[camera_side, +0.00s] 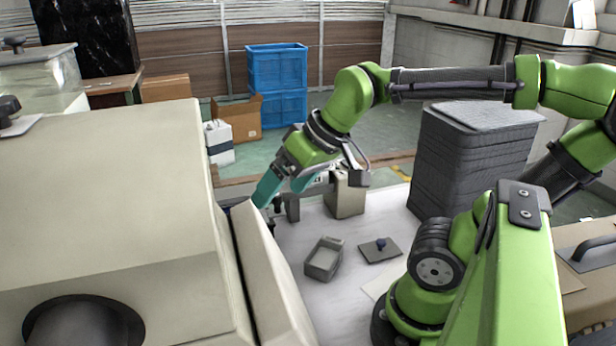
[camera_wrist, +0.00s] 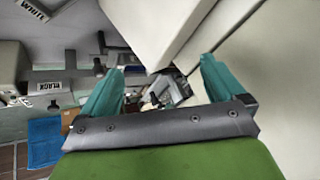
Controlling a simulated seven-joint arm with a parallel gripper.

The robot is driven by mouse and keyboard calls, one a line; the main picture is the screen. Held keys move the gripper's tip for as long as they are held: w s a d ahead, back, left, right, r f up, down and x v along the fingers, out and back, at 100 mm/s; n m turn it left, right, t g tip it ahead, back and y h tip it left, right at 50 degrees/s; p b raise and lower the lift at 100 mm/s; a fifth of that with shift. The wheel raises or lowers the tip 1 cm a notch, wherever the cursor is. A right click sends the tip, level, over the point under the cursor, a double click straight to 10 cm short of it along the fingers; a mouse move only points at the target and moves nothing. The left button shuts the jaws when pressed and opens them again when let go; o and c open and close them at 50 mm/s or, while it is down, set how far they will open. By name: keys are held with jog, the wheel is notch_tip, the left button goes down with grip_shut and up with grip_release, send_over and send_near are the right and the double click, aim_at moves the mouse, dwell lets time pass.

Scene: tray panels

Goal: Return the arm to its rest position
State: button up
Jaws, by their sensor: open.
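My gripper (camera_side: 282,184) has two teal fingers and hangs at the end of the green arm, above the left part of the white table (camera_side: 297,268). It is close to the large beige machine (camera_side: 110,170) in the side view. In the wrist view my gripper (camera_wrist: 160,88) shows its teal fingers spread wide apart. Nothing is held between them. The beige machine's edge (camera_wrist: 185,25) shows just beyond the fingers there.
A beige block (camera_side: 346,196) stands behind. A tall grey stack (camera_side: 470,160) is at the right. Blue crates (camera_side: 277,85) and cardboard boxes (camera_side: 238,114) stand on the floor behind.

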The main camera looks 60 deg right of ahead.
jog(key=shift+s+a+f+m+t, duration=0.2)
jog(key=shift+s+f+m, duration=0.1)
jog(key=shift+s+m, duration=0.15)
jog(key=shift+s+a+f+m+t, duration=0.1)
jog(key=shift+s+f+m+t, duration=0.2)
jog(key=shift+s, duration=0.25)
jog(key=shift+o, duration=0.4)
jog(key=w+d+r+n+g+h, duration=0.15)
jog(key=w+d+n+g, duration=0.35)
jog(key=w, duration=0.5)
jog(key=w+d+r+n+g+h, duration=0.15)
jog(key=w+d+n, duration=0.25)
jog(key=w+n, duration=0.4)
notch_tip(320, 180, down, 10)
jog(key=w+y, duration=0.1)
jog(key=shift+g, duration=0.35)
